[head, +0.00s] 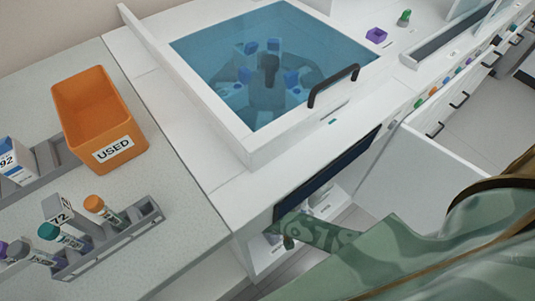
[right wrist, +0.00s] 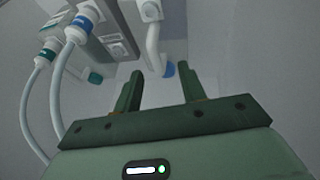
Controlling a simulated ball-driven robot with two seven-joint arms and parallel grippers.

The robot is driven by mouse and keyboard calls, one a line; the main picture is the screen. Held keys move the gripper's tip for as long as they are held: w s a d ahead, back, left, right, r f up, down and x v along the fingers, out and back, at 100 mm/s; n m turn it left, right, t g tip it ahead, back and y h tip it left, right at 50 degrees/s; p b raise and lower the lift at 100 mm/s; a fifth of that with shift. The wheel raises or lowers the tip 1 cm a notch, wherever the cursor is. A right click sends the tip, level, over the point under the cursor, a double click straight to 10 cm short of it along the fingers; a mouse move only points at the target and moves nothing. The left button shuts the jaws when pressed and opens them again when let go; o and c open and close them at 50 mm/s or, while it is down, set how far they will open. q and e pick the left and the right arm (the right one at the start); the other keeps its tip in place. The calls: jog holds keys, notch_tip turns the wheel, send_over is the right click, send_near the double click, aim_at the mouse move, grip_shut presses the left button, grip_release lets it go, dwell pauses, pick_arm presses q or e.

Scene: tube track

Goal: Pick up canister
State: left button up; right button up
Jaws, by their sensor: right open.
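My right arm reaches from the right into an open compartment under the white bench in the head view; its fingertips are hard to make out there. In the right wrist view my right gripper (right wrist: 160,71) is open, with its two green fingers apart and nothing held. A grey-white unit (right wrist: 108,28) stands up and left of the fingers. I cannot tell which shape, if any, is the canister. My left gripper is not in view.
Hoses with a blue collar (right wrist: 78,28) and a teal collar (right wrist: 47,52) hang left of the gripper. A white door (head: 420,165) is beside my arm.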

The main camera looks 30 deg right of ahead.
jog(key=w+f+b, duration=0.2)
jog(key=w+d+f+b, duration=0.1)
jog(key=f+b, duration=0.1)
jog(key=shift+w+d+f, duration=0.15)
jog(key=shift+w+f, duration=0.2)
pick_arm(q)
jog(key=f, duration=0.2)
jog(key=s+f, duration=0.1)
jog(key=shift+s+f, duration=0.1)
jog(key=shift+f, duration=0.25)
pick_arm(e)
jog(key=shift+r, duration=0.1)
grip_shut()
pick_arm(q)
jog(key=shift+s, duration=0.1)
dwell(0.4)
